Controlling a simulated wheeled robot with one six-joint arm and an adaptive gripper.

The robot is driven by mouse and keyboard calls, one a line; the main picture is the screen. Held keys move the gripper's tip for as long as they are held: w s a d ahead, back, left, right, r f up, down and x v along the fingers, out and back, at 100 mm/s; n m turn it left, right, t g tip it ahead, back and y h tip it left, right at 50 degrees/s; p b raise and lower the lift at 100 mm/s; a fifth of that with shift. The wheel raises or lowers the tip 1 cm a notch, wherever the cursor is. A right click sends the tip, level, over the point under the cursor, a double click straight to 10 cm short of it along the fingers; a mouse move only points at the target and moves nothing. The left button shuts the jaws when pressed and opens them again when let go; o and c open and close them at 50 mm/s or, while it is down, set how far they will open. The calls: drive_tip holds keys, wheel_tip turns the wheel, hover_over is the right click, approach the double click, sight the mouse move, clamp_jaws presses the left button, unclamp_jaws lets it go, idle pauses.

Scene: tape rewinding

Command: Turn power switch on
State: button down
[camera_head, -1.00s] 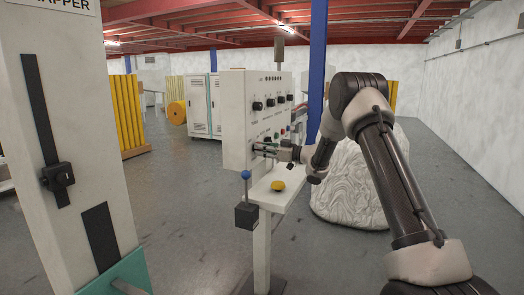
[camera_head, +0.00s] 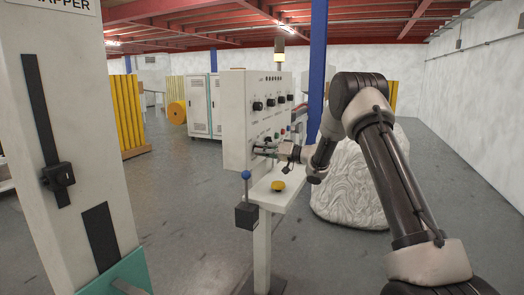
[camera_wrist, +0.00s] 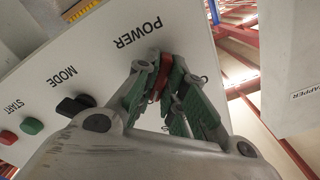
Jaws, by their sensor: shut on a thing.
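The control panel (camera_head: 236,110) is a white box on a post; its face also shows in the wrist view (camera_wrist: 95,60). The red power switch (camera_wrist: 160,80) sits beside the word POWER in the wrist view. My gripper (camera_wrist: 162,72) has its green-padded fingers closed around this switch, one on each side, and partly hides it. In the head view my gripper (camera_head: 260,151) reaches the lower part of the panel face from the right. The switch itself is too small to make out there.
A black MODE knob (camera_wrist: 76,105) and a green START button (camera_wrist: 32,125) are close by on the panel. A yellow mushroom button (camera_head: 278,186) sits on the shelf below my gripper. A wrapped load (camera_head: 350,190) stands behind my arm.

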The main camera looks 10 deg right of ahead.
drive_tip(key=shift+r+m, duration=0.25)
drive_tip(key=shift+m, duration=0.15)
drive_tip(key=c, duration=1.5)
unclamp_jaws()
drive_tip(key=shift+w, duration=0.1)
drive_tip(key=shift+a+f, duration=0.1)
drive_tip(key=shift+f, duration=0.1)
drive_tip(key=v, duration=1.2)
